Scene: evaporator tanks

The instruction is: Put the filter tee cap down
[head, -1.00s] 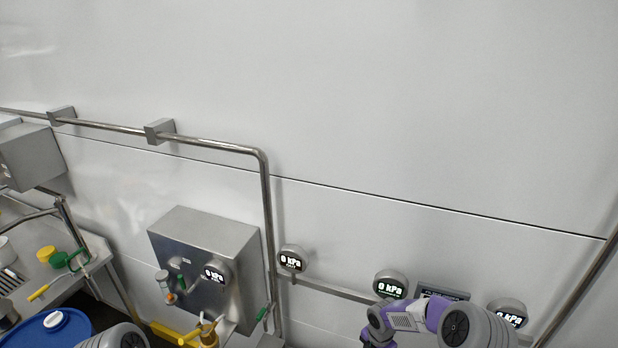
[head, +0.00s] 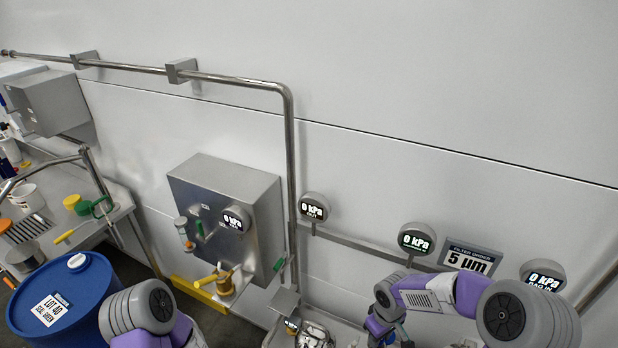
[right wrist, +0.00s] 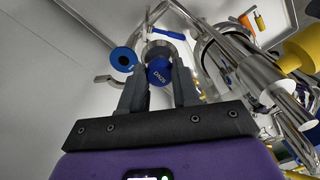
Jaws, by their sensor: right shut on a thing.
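In the right wrist view my right gripper (right wrist: 158,68) is shut on a round blue cap (right wrist: 160,74) marked DN25, which sits between the two dark fingers. I take this to be the filter tee cap. A steel fitting is right behind it; I cannot tell whether the cap touches it. A blue ring with a dark centre (right wrist: 122,59) is just left of the fingers. In the head view my right arm reaches down at the lower right, and its gripper is not clear there. My left arm shows at the lower left; its gripper is out of view.
A blue drum (head: 88,275) stands at the lower left beside a steel bench (head: 115,212) with small containers. A steel control box (head: 225,215) is on the wall. Gauges (head: 417,238) and a 5 µm sign (head: 470,260) are near my right arm. Pipes crowd the wrist view's right side.

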